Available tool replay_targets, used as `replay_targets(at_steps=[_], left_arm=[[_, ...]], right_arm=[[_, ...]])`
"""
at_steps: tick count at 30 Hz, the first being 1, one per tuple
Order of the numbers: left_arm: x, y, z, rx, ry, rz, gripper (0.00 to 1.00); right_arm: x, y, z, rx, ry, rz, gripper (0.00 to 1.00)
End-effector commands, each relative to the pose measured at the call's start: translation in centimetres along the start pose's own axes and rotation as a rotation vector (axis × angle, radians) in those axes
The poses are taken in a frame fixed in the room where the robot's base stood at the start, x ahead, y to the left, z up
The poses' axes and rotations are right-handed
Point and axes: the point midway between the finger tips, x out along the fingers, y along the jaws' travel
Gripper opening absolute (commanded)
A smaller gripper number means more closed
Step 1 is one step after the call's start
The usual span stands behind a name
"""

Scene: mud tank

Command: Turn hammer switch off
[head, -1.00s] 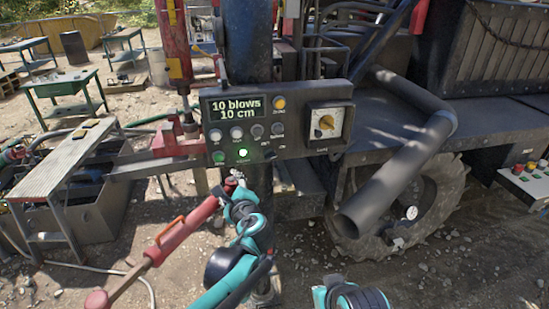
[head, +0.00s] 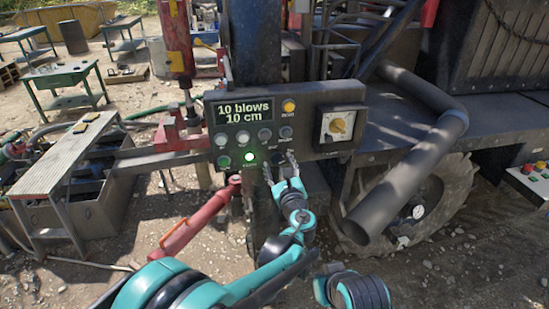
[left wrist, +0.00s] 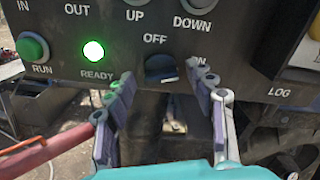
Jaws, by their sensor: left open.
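The dark control panel (head: 268,141) carries a black switch knob (left wrist: 161,68), which shows in the left wrist view under the word OFF. A second label right of it, ending in N, is partly covered by a fingertip. I cannot tell clearly which way the knob points. My left gripper (head: 279,166) is open in front of the panel's lower edge. In the left wrist view its fingers (left wrist: 160,80) stand on either side of the knob, with a gap to each side. I cannot tell whether they touch the panel. My right gripper is not in view.
The panel screen (head: 236,113) reads "10 blows 10 cm". The green READY light (left wrist: 93,51) is lit, beside the green RUN button (left wrist: 33,47). A red handle (head: 190,228) slants up at lower left. A thick grey pipe (head: 408,180) stands out on the right.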

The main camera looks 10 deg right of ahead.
Motion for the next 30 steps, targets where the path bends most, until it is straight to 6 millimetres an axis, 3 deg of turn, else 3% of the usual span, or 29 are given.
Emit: replay_targets(at_steps=[8,13,14,30], left_arm=[[-0.02,-0.06,-0.04,-0.001,0.000,0.000,0.52],[0.00,-0.06,-0.03,-0.001,0.001,0.000,0.07],[0.01,-0.06,-0.03,-0.001,0.001,0.000,0.05],[0.06,0.02,-0.06,-0.125,0.000,0.000,0.05]], right_arm=[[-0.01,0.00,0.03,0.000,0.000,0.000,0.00],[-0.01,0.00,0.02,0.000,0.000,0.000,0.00],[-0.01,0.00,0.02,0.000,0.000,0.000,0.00],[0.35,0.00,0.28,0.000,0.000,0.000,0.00]])
